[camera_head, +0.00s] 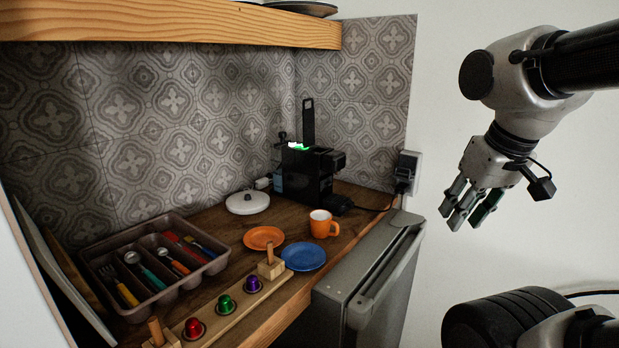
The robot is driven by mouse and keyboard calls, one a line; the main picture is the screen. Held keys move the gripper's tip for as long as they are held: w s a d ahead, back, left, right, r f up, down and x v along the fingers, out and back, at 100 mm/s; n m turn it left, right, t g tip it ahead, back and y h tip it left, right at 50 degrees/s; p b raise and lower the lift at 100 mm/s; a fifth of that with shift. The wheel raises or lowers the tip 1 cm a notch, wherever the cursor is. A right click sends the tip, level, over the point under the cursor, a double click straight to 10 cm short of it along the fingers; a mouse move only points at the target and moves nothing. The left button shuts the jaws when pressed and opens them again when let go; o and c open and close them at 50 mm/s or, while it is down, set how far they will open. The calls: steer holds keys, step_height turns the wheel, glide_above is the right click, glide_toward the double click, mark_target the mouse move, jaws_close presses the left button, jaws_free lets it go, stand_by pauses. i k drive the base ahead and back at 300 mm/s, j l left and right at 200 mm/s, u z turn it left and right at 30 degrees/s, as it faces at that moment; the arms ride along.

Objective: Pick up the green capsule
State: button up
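The green capsule (226,304) sits in a wooden capsule holder (240,315) near the front edge of the counter. It stands between a red capsule (194,328) on its left and a purple capsule (253,284) on its right. My gripper (467,216) hangs in the air at the right, well above and to the right of the counter. Its fingers point down and are apart, with nothing between them. The lower part of the green capsule is hidden in the holder.
The holder has upright wooden handles at both ends. A cutlery tray (128,316) lies behind it. An orange plate (264,238), a blue plate (303,257), an orange cup (323,224) and a black coffee machine (309,172) stand further back. A shelf (170,24) overhangs the counter.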

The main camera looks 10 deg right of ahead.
mark_target(226, 307)
steer(key=i+l+u, duration=0.1)
steer(key=l+u, duration=0.75)
